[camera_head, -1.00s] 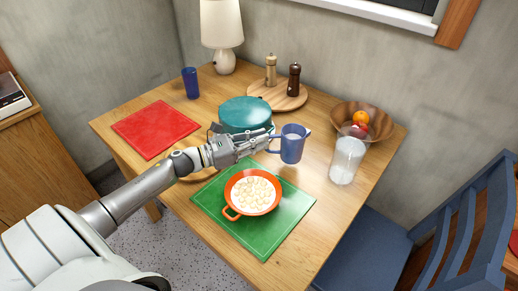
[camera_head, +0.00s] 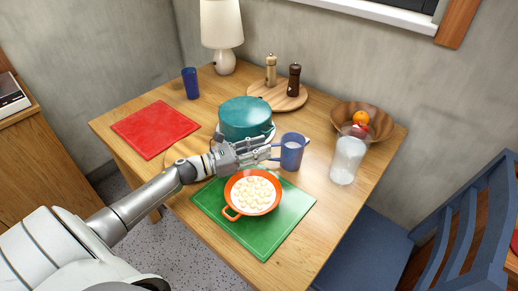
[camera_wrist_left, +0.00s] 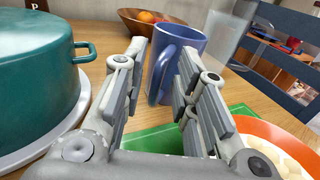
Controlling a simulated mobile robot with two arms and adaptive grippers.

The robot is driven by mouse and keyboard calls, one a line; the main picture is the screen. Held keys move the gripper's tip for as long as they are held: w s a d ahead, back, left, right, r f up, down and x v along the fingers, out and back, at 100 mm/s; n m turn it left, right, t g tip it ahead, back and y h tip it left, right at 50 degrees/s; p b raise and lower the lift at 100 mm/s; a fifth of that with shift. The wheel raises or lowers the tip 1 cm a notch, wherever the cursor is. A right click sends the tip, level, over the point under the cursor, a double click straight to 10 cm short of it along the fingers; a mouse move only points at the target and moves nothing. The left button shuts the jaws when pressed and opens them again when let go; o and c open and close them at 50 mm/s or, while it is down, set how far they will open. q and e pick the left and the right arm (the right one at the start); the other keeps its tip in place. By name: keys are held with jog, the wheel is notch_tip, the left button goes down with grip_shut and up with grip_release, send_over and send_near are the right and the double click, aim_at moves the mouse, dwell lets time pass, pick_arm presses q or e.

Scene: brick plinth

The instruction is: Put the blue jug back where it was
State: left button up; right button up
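The blue jug (camera_head: 292,153) stands upright on the wooden table, just behind the green mat. Its spout faces right and its handle faces my left gripper (camera_head: 270,150). In the left wrist view the jug (camera_wrist_left: 188,42) is ahead, and its handle (camera_wrist_left: 159,78) lies between the two fingers of my left gripper (camera_wrist_left: 160,68). The fingers are spread, with a gap visible beside the handle, so the gripper is open around it. My right gripper is not in view.
An orange pan (camera_head: 228,188) with pale pieces sits on the green mat (camera_head: 262,238). A teal pot (camera_head: 245,118) is close behind my left gripper. A tall clear glass with white contents (camera_head: 347,160) and a wooden fruit bowl (camera_head: 378,116) stand right of the jug.

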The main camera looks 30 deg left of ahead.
pick_arm(q)
jog(key=shift+r, duration=0.15)
jog(key=v, duration=1)
jog(key=shift+s+a, duration=0.2)
jog(key=shift+s, duration=0.15)
jog(key=shift+s+a, duration=0.35)
jog(key=shift+s, duration=0.15)
jog(key=shift+r, duration=0.15)
